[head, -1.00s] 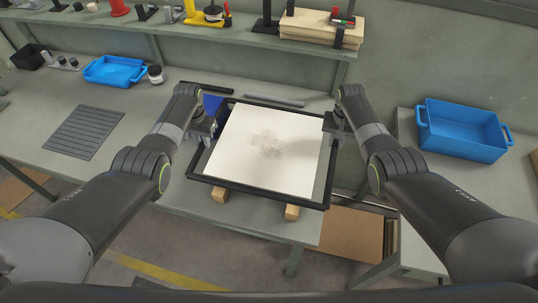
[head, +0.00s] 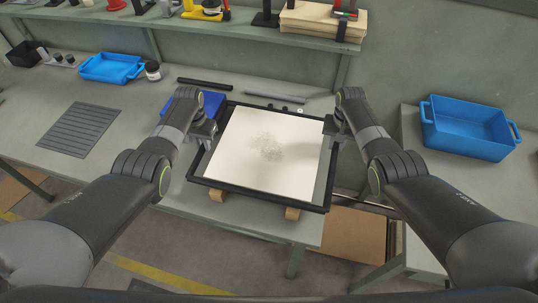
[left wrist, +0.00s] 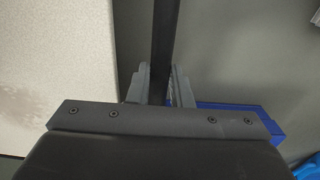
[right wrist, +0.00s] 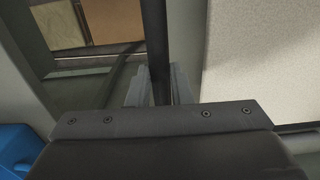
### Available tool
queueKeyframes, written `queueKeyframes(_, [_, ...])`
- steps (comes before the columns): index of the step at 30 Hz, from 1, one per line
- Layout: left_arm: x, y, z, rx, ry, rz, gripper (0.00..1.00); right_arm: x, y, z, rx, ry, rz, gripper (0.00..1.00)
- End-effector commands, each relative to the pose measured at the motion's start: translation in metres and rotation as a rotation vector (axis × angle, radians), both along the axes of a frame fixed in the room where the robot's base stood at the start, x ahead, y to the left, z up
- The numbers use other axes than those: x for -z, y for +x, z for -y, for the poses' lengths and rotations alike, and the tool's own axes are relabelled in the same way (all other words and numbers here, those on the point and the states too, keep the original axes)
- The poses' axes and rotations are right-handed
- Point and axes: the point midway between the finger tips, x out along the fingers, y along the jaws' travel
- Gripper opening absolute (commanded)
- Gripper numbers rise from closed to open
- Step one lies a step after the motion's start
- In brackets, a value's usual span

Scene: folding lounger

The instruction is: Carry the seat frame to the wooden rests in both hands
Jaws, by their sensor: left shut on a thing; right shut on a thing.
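The seat frame (head: 256,196) is a black rectangular frame around a pale panel with a grey smudge in its middle. It lies roughly level over the bench front in the head view. My left gripper (head: 211,133) is shut on its left bar, which also shows in the left wrist view (left wrist: 166,40). My right gripper (head: 332,128) is shut on its right bar, also in the right wrist view (right wrist: 154,40). Two wooden rests, left (head: 217,195) and right (head: 292,213), peek out under the near edge. Whether the frame touches them is hidden.
A blue box (head: 210,100) lies behind my left gripper. A dark bar (head: 205,84), a grey rod (head: 273,97) and small dark parts lie behind the frame. A slatted mat (head: 80,130) and blue tray (head: 111,67) are left; a blue bin (head: 470,128) is right.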

Motion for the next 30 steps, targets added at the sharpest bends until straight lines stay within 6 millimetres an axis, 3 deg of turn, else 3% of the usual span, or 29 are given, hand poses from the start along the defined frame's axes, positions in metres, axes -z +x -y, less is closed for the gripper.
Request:
queueKeyframes(9, [0.015, 0.001, -0.001, 0.000, 0.001, 0.002, 0.00, 0.016, 0.001, 0.001, 0.000, -0.002, 0.003, 0.00])
queueKeyframes(10, [0.014, 0.000, -0.001, 0.000, 0.002, 0.001, 0.23, 0.014, 0.000, 0.001, 0.001, -0.002, 0.000, 0.23])
queueKeyframes(14, [0.013, 0.000, -0.001, 0.000, 0.001, 0.000, 0.40, 0.013, 0.000, 0.001, 0.001, -0.001, 0.000, 0.40])
queueKeyframes(24, [0.012, 0.000, 0.000, 0.000, 0.000, 0.000, 0.41, 0.013, 0.000, 0.000, 0.000, 0.000, 0.000, 0.41])
queueKeyframes(30, [-0.001, 0.001, 0.000, 0.000, -0.001, 0.002, 0.41, 0.013, 0.000, 0.000, 0.000, 0.000, 0.000, 0.41])
